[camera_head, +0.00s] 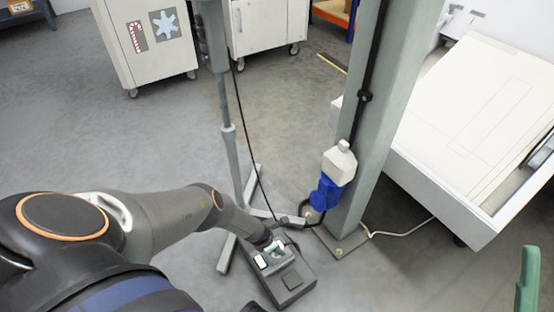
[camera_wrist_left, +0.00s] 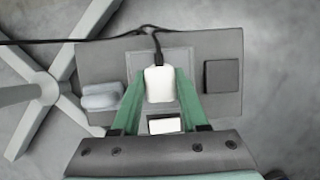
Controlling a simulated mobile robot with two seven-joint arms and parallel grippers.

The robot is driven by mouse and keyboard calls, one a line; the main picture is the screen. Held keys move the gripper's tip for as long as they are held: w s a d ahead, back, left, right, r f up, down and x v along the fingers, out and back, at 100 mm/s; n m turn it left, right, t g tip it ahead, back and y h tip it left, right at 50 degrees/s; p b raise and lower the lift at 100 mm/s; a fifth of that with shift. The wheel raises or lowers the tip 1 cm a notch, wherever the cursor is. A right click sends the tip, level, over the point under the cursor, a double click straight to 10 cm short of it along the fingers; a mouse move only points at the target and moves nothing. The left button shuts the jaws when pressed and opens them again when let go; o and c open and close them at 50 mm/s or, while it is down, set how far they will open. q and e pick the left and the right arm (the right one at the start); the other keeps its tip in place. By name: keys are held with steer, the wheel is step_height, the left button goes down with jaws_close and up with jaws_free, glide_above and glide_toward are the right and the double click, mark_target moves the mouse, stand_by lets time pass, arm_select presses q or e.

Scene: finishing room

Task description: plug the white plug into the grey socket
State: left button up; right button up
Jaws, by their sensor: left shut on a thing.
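A grey socket box (camera_head: 307,273) lies on the floor beside the post; it also shows in the left wrist view (camera_wrist_left: 232,108). My left gripper (camera_head: 275,247) reaches down over it, and its green fingers (camera_wrist_left: 160,88) are shut on the white plug (camera_wrist_left: 160,82). A dark cord runs from the plug's far end. Below the plug is a lighter grey square panel (camera_wrist_left: 184,62) of the box. The plug's front and any contact with the panel are hidden. A green finger of my right gripper (camera_head: 527,280) shows at the right edge, away from the box.
The box also bears a white square (camera_head: 261,261), a dark square (camera_head: 292,281) and a pale grey block (camera_wrist_left: 101,96). A grey-green post (camera_head: 372,130) with a blue and white bottle-like holder (camera_head: 334,175), a stand (camera_head: 233,165) and a white-topped table (camera_head: 470,100) stand near.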

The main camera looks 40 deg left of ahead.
arm_select(q)
steer(key=shift+a, duration=0.15)
steer(key=c, duration=0.5)
steer(key=o, duration=1.1)
steer(key=shift+o, duration=0.6)
steer(key=shift+o, duration=1.4)
steer(key=shift+r, duration=0.15)
arm_select(e)
steer(key=shift+r, duration=0.1)
arm_select(q)
steer(key=shift+r+p, duration=3.35)
steer(key=shift+r, duration=0.05)
arm_select(e)
step_height(320, 180, up, 7)
steer(key=shift+s+d+r+t, duration=0.15)
steer(key=shift+d+t, duration=0.15)
steer(key=shift+d, duration=0.15)
